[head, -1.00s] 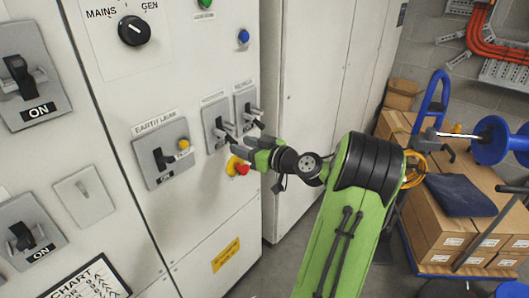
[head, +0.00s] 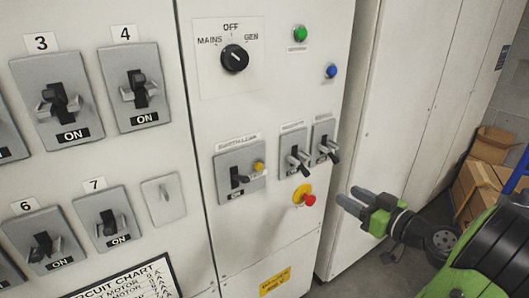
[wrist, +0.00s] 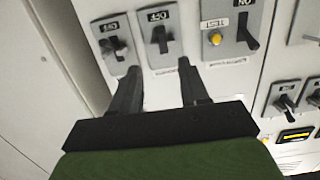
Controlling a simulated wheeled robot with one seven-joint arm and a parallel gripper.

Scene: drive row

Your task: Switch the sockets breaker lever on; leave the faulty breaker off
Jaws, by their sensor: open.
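Two small grey breakers stand side by side on the right of the panel, a left one (head: 294,154) and a right one (head: 324,143). Their name labels are too blurred to tell which is the sockets breaker and which is faulty. Both show in the wrist view, turned upside down, the left one (wrist: 160,38) and the right one (wrist: 114,40), each marked OFF. My gripper (head: 349,198) is open and empty, below and to the right of both levers, apart from them. In the wrist view, its fingers (wrist: 160,88) point toward the breakers.
The earth leakage breaker (head: 239,173), marked ON in the wrist view, sits left of the pair. A red stop knob (head: 308,199) sits just below them. A rotary selector (head: 235,58) is above. Numbered breakers marked ON fill the left. Boxes (head: 478,180) stand at the right.

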